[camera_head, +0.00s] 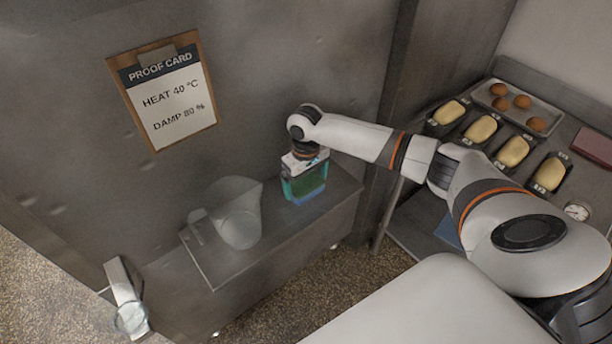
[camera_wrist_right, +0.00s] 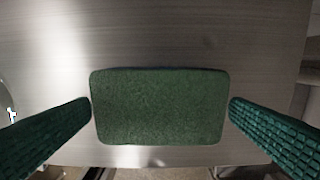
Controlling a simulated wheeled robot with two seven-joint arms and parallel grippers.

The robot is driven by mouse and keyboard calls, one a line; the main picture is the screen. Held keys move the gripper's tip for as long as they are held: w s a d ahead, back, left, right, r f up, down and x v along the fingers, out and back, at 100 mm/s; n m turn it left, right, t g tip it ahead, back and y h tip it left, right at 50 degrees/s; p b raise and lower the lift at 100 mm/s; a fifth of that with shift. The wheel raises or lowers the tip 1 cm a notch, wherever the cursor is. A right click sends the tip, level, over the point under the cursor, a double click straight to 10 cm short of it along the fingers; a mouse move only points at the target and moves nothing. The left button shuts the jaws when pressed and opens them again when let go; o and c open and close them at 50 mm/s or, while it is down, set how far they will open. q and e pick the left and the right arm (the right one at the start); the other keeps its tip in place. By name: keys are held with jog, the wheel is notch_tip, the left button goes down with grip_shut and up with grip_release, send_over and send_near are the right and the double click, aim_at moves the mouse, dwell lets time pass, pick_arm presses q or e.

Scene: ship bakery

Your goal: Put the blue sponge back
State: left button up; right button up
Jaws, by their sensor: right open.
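A sponge (camera_wrist_right: 160,108) lies flat on the steel shelf (camera_head: 222,270), its green top face filling the middle of the right wrist view. A blue item (camera_head: 448,232) shows partly behind my right arm, under the counter. My left gripper is not in view.
A clear jug (camera_head: 238,215) stands on the shelf to the left of the sponge. A proof card (camera_head: 168,95) hangs on the steel wall.

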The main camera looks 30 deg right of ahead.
aim_at(305, 184)
notch_tip(305, 184, up, 12)
jog(key=b, duration=0.3)
dwell(0.6)
